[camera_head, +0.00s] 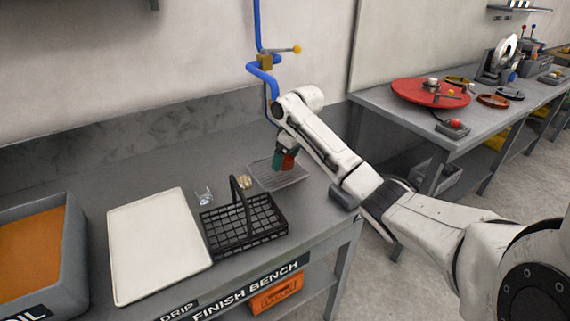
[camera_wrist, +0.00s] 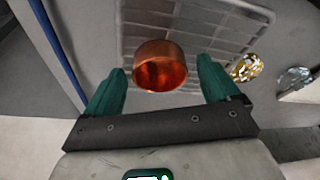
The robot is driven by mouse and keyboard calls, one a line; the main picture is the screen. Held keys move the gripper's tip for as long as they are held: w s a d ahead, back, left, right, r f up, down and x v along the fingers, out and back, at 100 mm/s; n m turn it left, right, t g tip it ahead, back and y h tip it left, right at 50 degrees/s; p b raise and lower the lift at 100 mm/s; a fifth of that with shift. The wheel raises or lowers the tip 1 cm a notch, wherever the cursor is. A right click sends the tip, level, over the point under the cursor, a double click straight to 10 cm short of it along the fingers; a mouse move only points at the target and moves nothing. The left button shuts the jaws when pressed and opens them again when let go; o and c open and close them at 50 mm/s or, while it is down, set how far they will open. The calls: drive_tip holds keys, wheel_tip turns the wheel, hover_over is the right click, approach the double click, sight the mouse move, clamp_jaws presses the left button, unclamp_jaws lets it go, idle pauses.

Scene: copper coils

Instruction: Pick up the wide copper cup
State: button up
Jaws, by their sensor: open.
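The wide copper cup (camera_wrist: 160,66) shows in the wrist view, a shiny reddish-orange, short round vessel. It appears between and just beyond the tips of my open gripper (camera_wrist: 160,76), with space on both sides. The green fingers do not appear to touch it. In the head view my gripper (camera_head: 282,158) is low over the grey wire rack (camera_head: 270,180), and the copper cup (camera_head: 289,162) is partly hidden by the fingers. I cannot tell exactly how far the fingers reach around it.
A black wire basket (camera_head: 265,237) with an upright handle stands in front of the rack. A gold-coloured piece (camera_head: 244,182) and a clear glass-like piece (camera_head: 204,197) lie to the left. A white tray (camera_head: 150,245) and blue wall pipe (camera_head: 257,25) are nearby.

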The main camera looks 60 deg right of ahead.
drive_tip(key=shift+c, duration=0.5)
drive_tip(key=c, duration=1.1)
drive_tip(key=shift+c, duration=0.2)
drive_tip(key=shift+r, duration=0.2)
